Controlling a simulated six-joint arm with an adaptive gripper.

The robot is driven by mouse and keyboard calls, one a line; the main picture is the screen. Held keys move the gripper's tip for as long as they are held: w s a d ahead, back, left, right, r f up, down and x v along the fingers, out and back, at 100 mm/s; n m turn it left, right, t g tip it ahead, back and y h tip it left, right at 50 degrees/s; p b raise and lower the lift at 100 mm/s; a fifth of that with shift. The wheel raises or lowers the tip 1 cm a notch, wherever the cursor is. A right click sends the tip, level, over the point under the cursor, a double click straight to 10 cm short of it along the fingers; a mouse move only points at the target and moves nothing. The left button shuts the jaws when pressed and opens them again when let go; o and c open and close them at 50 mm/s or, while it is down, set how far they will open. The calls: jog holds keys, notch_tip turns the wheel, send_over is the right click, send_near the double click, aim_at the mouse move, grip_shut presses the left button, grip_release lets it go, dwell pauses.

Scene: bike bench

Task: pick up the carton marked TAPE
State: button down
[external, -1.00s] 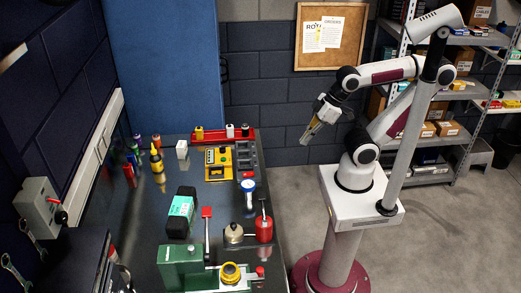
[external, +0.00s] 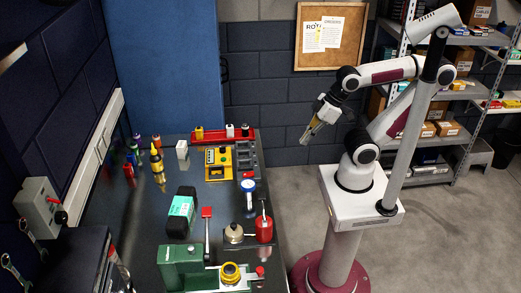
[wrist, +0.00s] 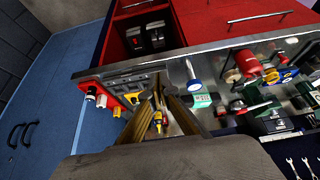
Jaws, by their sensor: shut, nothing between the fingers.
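No TAPE marking is legible in either view. A small plain white box (external: 182,149) stands toward the back of the workbench and may be the carton; I cannot confirm it. My gripper (external: 308,138) is shut and empty, raised in the air to the right of the bench and pointing down to the left. In the wrist view my gripper's fingers (wrist: 158,85) cover part of the bench, and I cannot pick out the white box there.
A grey shelf (external: 468,135) with cartons stands at the far right.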

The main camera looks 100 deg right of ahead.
jog(key=c, duration=2.8)
grip_release()
jog(key=o, duration=1.5)
jog(key=shift+o, duration=0.2)
jog(key=w+d+t+h, duration=0.15)
jog(key=w+d, duration=0.25)
jog(key=w, duration=0.9)
jog(key=m+t+h, duration=0.1)
jog(key=m+t, duration=0.1)
jog(key=t, duration=0.4)
send_near(185, 144)
jog(key=shift+x, duration=1.15)
jog(key=shift+x, duration=1.3)
